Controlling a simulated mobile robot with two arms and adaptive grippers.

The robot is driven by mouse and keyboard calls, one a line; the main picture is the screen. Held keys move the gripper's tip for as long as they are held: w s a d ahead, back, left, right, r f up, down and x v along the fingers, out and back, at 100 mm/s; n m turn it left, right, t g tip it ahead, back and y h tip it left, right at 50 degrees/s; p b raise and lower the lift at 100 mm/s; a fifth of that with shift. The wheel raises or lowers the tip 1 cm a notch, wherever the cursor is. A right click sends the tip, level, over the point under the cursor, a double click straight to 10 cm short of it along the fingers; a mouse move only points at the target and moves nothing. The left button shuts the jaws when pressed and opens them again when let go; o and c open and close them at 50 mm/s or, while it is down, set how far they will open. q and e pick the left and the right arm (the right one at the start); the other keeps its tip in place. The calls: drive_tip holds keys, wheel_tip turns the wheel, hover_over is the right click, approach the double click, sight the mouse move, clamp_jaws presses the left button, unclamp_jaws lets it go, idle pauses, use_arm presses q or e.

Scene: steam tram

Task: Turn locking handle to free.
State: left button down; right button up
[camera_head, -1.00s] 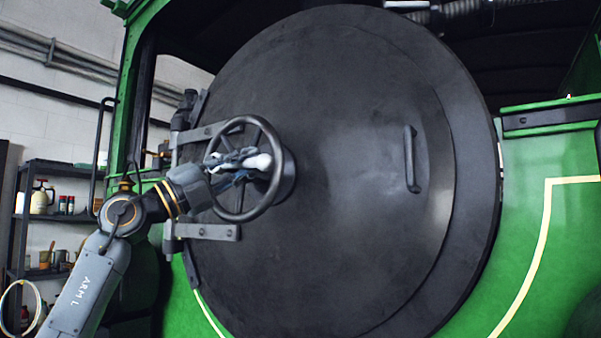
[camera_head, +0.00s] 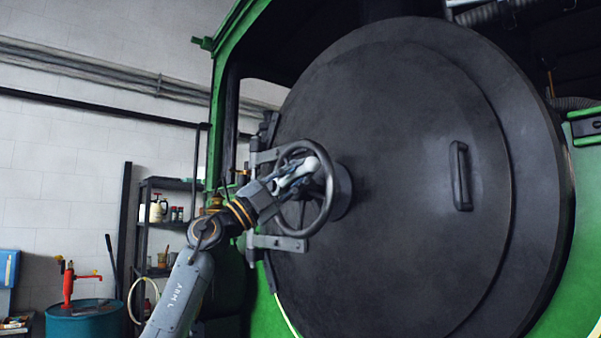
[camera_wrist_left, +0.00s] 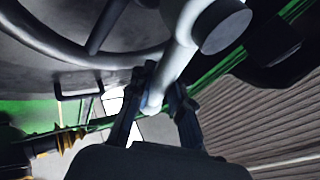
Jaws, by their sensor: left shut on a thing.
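The locking handle (camera_head: 303,170) is a pale grey bar at the middle of a dark handwheel (camera_head: 331,197) on the left part of the large round black door (camera_head: 420,120). My left gripper (camera_head: 285,184) reaches in from the left and is shut on the handle. In the left wrist view, the two dark fingers (camera_wrist_left: 157,98) sit on either side of the pale bar of the handle (camera_wrist_left: 180,55). The handle's round end shows above them, beside the wheel rim. The fingers partly hide the handle in the head view. My right gripper is not in view.
Hinge straps (camera_head: 275,243) lie close beside the wheel and my left arm. A fixed grab handle (camera_head: 461,176) is on the door's right part. A shelf (camera_head: 150,225) and a blue drum (camera_head: 85,318) with a red pump stand at the left.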

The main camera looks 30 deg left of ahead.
use_arm(q)
drive_tip(key=shift+a+r, duration=0.15)
drive_tip(key=c, duration=1.4)
unclamp_jaws()
drive_tip(key=shift+o, duration=0.7)
drive_tip(key=shift+f, duration=0.3)
drive_tip(key=shift+s+a+f, duration=0.1)
drive_tip(key=shift+s+f, duration=0.05)
drive_tip(key=shift+f, duration=0.15)
drive_tip(key=v, duration=1.1)
drive_tip(key=shift+a+r, duration=0.2)
drive_tip(key=shift+r, duration=0.05)
